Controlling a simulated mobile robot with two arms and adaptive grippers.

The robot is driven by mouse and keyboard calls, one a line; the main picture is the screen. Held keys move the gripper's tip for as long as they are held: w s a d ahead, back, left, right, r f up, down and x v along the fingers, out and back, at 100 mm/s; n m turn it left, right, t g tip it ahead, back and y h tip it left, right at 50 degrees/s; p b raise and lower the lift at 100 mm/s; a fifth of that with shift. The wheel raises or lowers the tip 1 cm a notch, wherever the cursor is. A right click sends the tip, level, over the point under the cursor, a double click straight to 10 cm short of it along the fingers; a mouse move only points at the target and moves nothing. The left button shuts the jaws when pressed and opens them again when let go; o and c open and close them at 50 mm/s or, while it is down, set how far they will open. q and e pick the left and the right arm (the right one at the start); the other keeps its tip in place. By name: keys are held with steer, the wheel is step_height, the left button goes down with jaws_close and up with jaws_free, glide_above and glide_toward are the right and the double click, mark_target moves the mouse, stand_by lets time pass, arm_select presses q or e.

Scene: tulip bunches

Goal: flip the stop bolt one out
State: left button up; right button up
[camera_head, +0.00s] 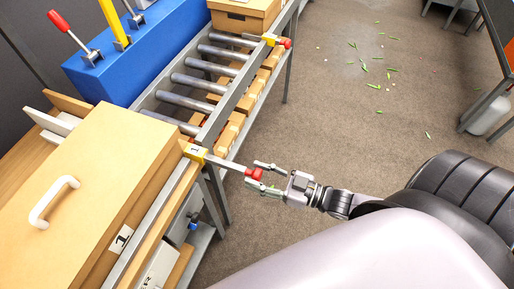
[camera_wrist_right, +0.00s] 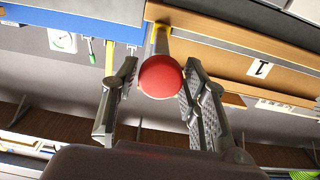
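Stop bolt one is a metal bar (camera_head: 226,163) with a red knob (camera_head: 253,173) on its end. It sticks out from a yellow block (camera_head: 195,153) marked 1 on the conveyor's side rail. My right gripper (camera_head: 257,177) is open, with a finger on either side of the red knob. In the right wrist view, the round red knob (camera_wrist_right: 160,76) sits between the spread fingertips (camera_wrist_right: 161,68), with narrow gaps seemingly on both sides. The bar behind the knob is mostly hidden there. My left gripper is not in view.
A second yellow stop block (camera_head: 269,39) with a red knob (camera_head: 287,43) sits farther along the rail. A large box with a white handle (camera_head: 52,202) stands near the bolt. Grey rollers (camera_head: 198,83) lie beyond it. Floor right of the conveyor is open, with scattered green bits.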

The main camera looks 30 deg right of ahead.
steer(key=shift+o, duration=1.2)
steer(key=shift+w, duration=0.1)
steer(key=v, duration=1.2)
